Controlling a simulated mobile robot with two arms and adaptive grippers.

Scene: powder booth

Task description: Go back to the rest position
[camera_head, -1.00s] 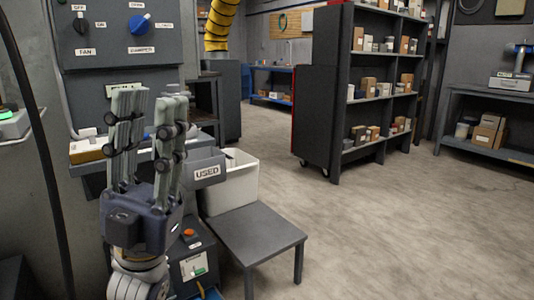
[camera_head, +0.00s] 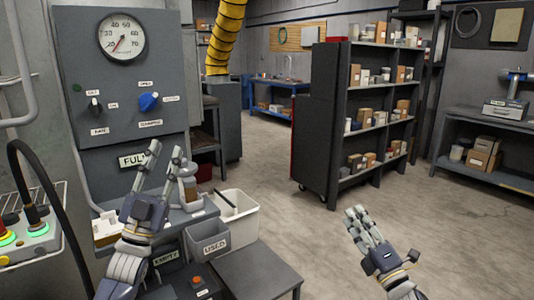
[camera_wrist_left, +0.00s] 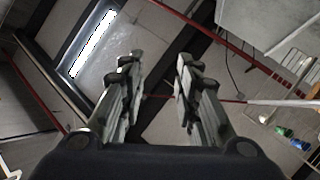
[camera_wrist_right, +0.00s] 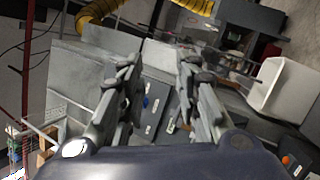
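My left gripper (camera_head: 172,148) is in front of the grey control panel (camera_head: 88,75), with its fingers pointing up near the FULL label. In the left wrist view, my left gripper's fingers (camera_wrist_left: 157,62) stand apart with nothing between them. My right gripper (camera_head: 357,210) is over the open floor, right of the low grey table (camera_head: 252,272). In the right wrist view, my right gripper's fingers (camera_wrist_right: 158,64) are also apart and empty.
A grey USED bin (camera_head: 208,245) and a white bin (camera_head: 245,217) stand beside the left gripper. A controller with lit buttons (camera_head: 30,246) is at the far left. A dark shelf rack (camera_head: 334,100) stands behind. The floor (camera_head: 450,215) is clear at right.

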